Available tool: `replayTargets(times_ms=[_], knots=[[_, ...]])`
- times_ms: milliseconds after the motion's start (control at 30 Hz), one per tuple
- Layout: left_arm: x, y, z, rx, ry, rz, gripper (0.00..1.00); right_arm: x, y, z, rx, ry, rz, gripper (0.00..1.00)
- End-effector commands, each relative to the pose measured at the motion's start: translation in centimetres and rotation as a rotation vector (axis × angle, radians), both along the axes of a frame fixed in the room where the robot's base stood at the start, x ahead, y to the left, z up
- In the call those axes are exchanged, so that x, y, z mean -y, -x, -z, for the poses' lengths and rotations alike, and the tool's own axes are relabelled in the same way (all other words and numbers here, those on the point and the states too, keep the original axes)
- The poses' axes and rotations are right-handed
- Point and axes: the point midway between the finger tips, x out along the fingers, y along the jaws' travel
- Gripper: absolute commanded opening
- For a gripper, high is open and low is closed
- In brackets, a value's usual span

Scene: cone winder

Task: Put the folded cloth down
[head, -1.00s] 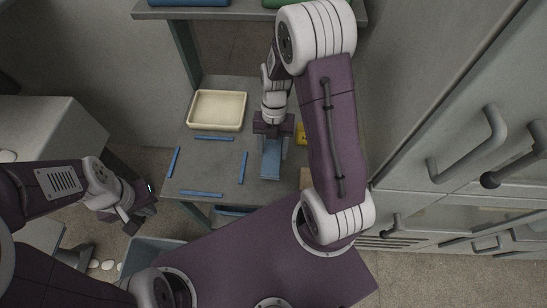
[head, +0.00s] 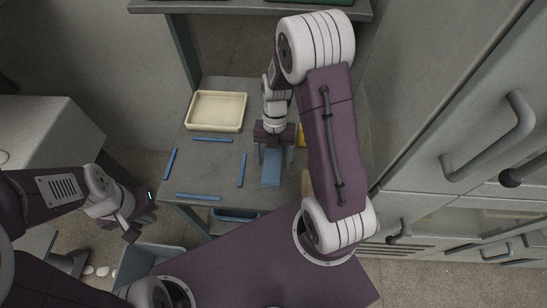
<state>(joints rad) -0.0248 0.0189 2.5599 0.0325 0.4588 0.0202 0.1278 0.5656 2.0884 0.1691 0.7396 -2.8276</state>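The folded cloth (head: 271,172) is a small blue rectangle on the grey table, to the right of an outline of blue strips (head: 242,170). My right gripper (head: 273,160) is over the cloth's far end, with one finger on each side. The fingers stand wider than the cloth, with gaps showing, so the gripper looks open. The cloth appears to rest on the tabletop. My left gripper (head: 136,222) hangs off the table's left side, away from the cloth; its finger opening is unclear.
A cream tray (head: 216,127) stands at the table's back left. A yellow object (head: 302,136) is partly hidden behind my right arm. The area inside the blue strips is bare. Grey cabinets (head: 440,160) with handles stand on the right, and a shelf (head: 235,8) runs above the back.

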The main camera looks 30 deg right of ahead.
Motion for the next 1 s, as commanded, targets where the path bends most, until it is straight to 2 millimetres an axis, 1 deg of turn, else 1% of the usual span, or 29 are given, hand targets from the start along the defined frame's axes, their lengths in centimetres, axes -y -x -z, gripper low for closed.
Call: replayTargets(times_ms=[67,167,267,400,500,600,733,900,967,1000], knots=[[0.0,0.0,0.0,0.0,0.0,0.0,0.0,0.0,0.0,-0.1,0.0,0.0,0.0,0.76],[0.0,0.0,-0.4,0.0,0.0,0.0,0.0,0.1,-0.2,-0.8,0.003,0.001,0.0,0.76],[0.0,0.0,-0.7,0.0,0.0,0.0,0.0,0.4,-0.7,-2.8,0.006,0.001,0.0,0.76],[0.0,0.0,-1.2,0.0,0.0,0.0,0.0,0.9,-1.6,-6.5,0.007,0.001,0.0,0.76],[0.0,0.0,-1.5,0.0,0.0,0.0,0.0,1.3,-2.1,-8.8,0.005,0.001,0.001,0.76],[0.0,0.0,-1.7,0.0,0.0,0.0,0.0,1.5,-2.4,-10.5,0.003,0.001,0.001,0.76],[0.0,0.0,-1.8,0.0,0.0,0.0,0.0,1.7,-2.7,-11.6,0.002,0.001,0.001,0.76],[0.0,0.0,-1.8,0.0,0.0,0.0,0.0,1.7,-2.7,-11.9,0.0,0.004,0.013,0.76],[0.0,0.0,-1.8,0.0,0.0,0.0,0.0,1.6,-2.5,-11.8,-0.002,0.023,0.073,0.76],[0.0,0.0,-1.8,0.0,0.0,0.0,0.0,1.4,-2.3,-11.6,-0.004,0.047,0.152,0.76]])
